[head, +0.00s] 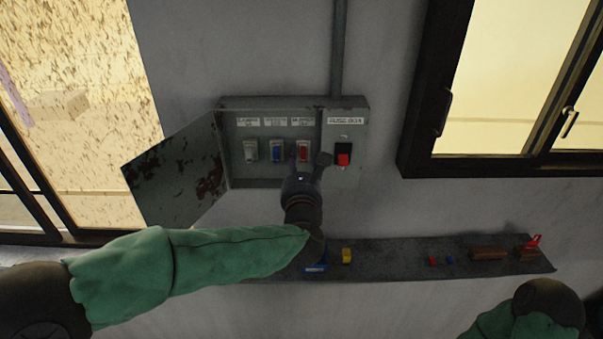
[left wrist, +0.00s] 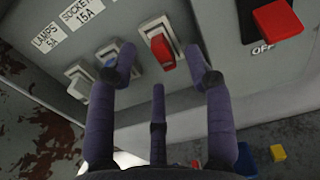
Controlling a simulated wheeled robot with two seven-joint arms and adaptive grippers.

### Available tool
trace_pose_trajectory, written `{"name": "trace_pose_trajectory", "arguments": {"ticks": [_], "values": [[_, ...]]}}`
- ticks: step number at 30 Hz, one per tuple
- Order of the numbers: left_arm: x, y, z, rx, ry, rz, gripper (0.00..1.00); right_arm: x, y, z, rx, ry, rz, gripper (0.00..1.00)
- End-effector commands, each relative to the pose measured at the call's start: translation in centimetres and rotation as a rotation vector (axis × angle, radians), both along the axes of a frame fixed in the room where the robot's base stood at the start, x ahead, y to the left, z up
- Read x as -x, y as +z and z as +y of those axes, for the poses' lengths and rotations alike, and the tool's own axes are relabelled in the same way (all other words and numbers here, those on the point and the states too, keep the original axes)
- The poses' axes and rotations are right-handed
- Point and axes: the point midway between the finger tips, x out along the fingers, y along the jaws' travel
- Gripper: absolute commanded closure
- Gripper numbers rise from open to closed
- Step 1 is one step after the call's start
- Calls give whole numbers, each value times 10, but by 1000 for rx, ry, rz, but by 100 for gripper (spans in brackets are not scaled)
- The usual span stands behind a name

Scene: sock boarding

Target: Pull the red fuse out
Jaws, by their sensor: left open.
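The red fuse (head: 303,155) sits in its white holder in the grey fuse box on the wall. It also shows in the left wrist view (left wrist: 163,56), seated in the holder. My left gripper (head: 308,161) is just in front of it and open. In the left wrist view the gripper (left wrist: 161,66) has one finger on each side of the fuse and a third below. I see a gap between the fingers and the fuse. My right gripper is out of view; only part of my right arm shows at the bottom right.
A blue fuse (head: 276,154) and a pale one (head: 250,151) are to the left. A red switch (head: 343,159) marked OFF is to the right. The rusty box door (head: 178,175) hangs open. A dark shelf (head: 395,257) below holds several small items.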

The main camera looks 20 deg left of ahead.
Motion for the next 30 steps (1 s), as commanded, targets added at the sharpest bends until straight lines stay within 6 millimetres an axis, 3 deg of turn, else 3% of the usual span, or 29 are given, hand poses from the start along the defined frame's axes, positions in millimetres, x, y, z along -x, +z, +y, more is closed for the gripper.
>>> {"name": "trace_pose_trajectory", "arguments": {"ticks": [6,18,20,24,30], "values": [[-22,0,6,1,1,2,48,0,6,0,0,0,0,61],[-28,-1,8,-1,-1,0,48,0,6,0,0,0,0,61],[-28,-1,8,-1,-1,0,62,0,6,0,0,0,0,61],[-27,0,8,0,-1,0,100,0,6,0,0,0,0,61],[-27,0,8,0,0,0,100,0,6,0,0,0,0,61]]}}
